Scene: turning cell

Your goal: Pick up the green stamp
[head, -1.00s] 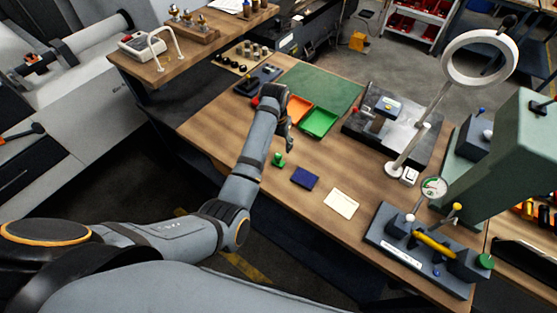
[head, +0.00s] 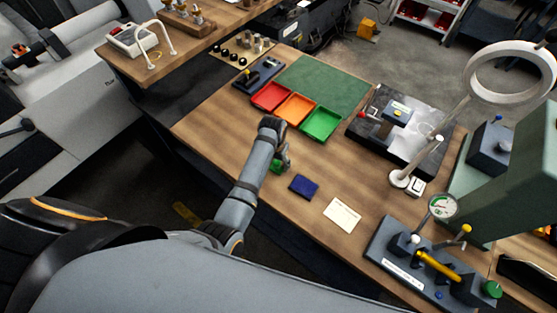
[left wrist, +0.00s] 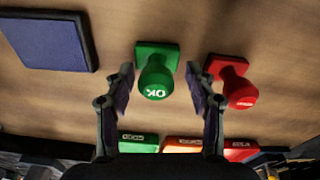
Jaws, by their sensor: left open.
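The green stamp (left wrist: 156,72) stands on the wooden bench, its round knob marked OK facing the left wrist camera. In the head view the green stamp (head: 276,168) is partly covered by my left gripper (head: 285,161). My left gripper (left wrist: 163,92) is open and empty. In the left wrist view its two fingers appear on either side of the green stamp's knob; I cannot tell how far above it they are. A red stamp (left wrist: 235,86) stands just right of the green one, close to the right finger. My right gripper is not in view.
A dark blue pad (head: 304,186) and a cream card (head: 342,215) lie nearby. Red (head: 271,96), orange (head: 296,109) and green (head: 320,123) trays lie behind the gripper. A gauge fixture (head: 425,262) and ring lamp (head: 512,72) stand to the right.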

